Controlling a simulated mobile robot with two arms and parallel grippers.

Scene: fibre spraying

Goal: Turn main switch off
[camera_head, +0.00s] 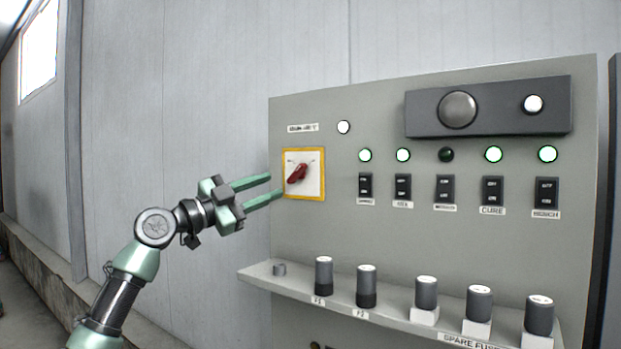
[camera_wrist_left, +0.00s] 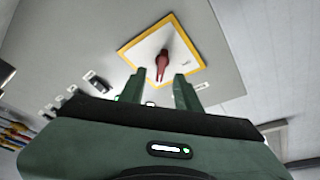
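The main switch is a red rotary knob (camera_head: 297,173) on a white plate with a yellow border (camera_head: 304,197), at the left of the grey control panel. The knob lies at a slant in the head view. In the left wrist view, the red knob (camera_wrist_left: 162,64) shows just beyond and between the fingertips. My left gripper (camera_head: 272,187) is open, with its two green fingers pointing at the switch plate. The fingers also show in the left wrist view (camera_wrist_left: 158,88). They appear apart from the knob, with nothing between them. My right gripper is not in view.
The grey panel (camera_head: 330,225) carries several black rocker switches (camera_head: 403,187) with round lamps above, most lit and one dark (camera_head: 446,155). A shelf (camera_head: 390,314) below holds several cylindrical fuses (camera_head: 366,286) and sticks out under the switch. Free room lies left of the panel.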

